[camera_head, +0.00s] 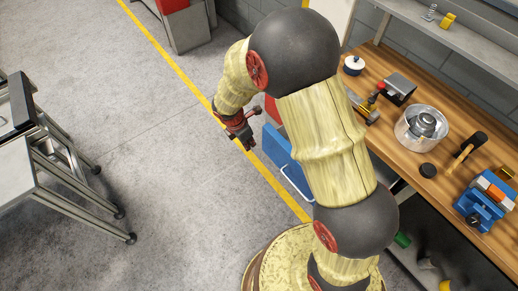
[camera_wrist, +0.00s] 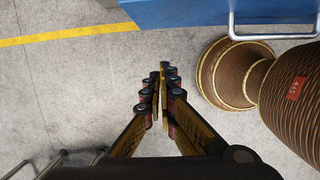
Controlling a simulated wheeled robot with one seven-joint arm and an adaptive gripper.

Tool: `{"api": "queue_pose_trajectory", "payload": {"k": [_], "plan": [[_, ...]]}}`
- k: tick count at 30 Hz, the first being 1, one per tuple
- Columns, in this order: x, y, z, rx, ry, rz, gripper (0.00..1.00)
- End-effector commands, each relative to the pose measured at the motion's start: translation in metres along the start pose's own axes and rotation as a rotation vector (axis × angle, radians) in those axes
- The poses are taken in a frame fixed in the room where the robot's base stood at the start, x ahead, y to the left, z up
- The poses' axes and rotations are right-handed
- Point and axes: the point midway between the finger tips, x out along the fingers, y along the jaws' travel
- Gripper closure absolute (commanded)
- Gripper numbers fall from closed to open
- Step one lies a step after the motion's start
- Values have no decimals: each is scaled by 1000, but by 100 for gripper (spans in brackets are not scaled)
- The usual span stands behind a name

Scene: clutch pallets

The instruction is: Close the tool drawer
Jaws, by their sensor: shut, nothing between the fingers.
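The tool drawer shows as a blue front panel (camera_head: 280,155) with a pale metal handle (camera_head: 297,182), left of my arm in the head view. My arm hides its right side and the inside, so I cannot tell how far it is open. In the wrist view the blue drawer (camera_wrist: 200,12) runs along the top edge, with its handle (camera_wrist: 275,36) at the top right. My gripper (camera_head: 249,143) is shut and empty, just left of the drawer front in the head view. In the wrist view its fingertips (camera_wrist: 161,78) are together over bare floor, apart from the drawer.
A wooden workbench (camera_head: 440,200) with a metal pot (camera_head: 423,125), a blue vise (camera_head: 485,205) and tools stands on the right. A metal-framed table (camera_head: 60,165) stands on the left. The grey floor (camera_head: 150,200) between is clear, crossed by a yellow line.

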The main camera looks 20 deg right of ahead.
Motion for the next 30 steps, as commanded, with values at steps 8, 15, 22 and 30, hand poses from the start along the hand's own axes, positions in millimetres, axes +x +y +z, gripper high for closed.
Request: {"api": "queue_pose_trajectory", "payload": {"k": [8, 15, 22, 30], "plan": [[24, -1, -1, -31, 1, -3, 100], [72, -1, -1, -28, 1, -3, 100], [105, 0, 10, -24, 0, 1, 100], [110, 0, 36, -26, 1, 0, 100]]}}
